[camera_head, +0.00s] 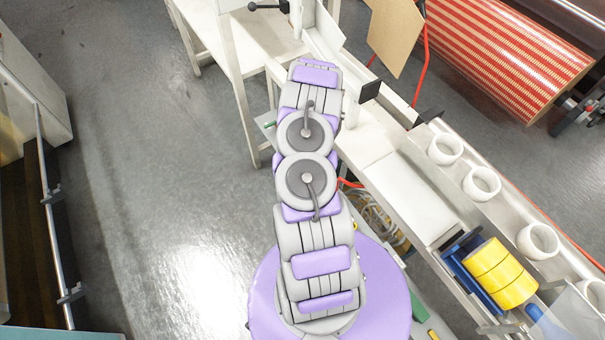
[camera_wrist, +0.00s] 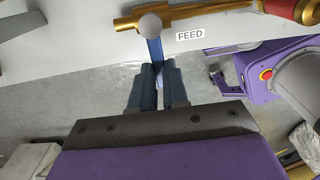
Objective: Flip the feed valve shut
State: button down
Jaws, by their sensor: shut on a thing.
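The feed valve (camera_wrist: 192,18) shows at the top of the wrist view, as a brass pipe with a round grey cap, beside a white FEED label (camera_wrist: 190,34). Its blue lever (camera_wrist: 155,48) runs from the grey cap down between my fingers. My gripper (camera_wrist: 158,72) is shut on the blue lever, one finger on each side. The lower part of the lever is hidden between the fingers. In the head view my arm covers the gripper, and I cannot make out the valve there.
A red and gold fitting (camera_wrist: 294,9) sits right of the valve. In the head view, white rings (camera_head: 481,184) and yellow rolls (camera_head: 501,273) lie along the bench at right. A large patterned roll (camera_head: 510,50) stands behind. The floor (camera_head: 160,170) left of my arm is clear.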

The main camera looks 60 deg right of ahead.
jog(key=shift+w+d+r, duration=0.1)
jog(key=shift+d, duration=0.05)
jog(key=c, duration=1.1)
grip_release()
notch_tip(320, 180, up, 17)
jog(key=p, duration=0.3)
jog(key=shift+p, duration=0.35)
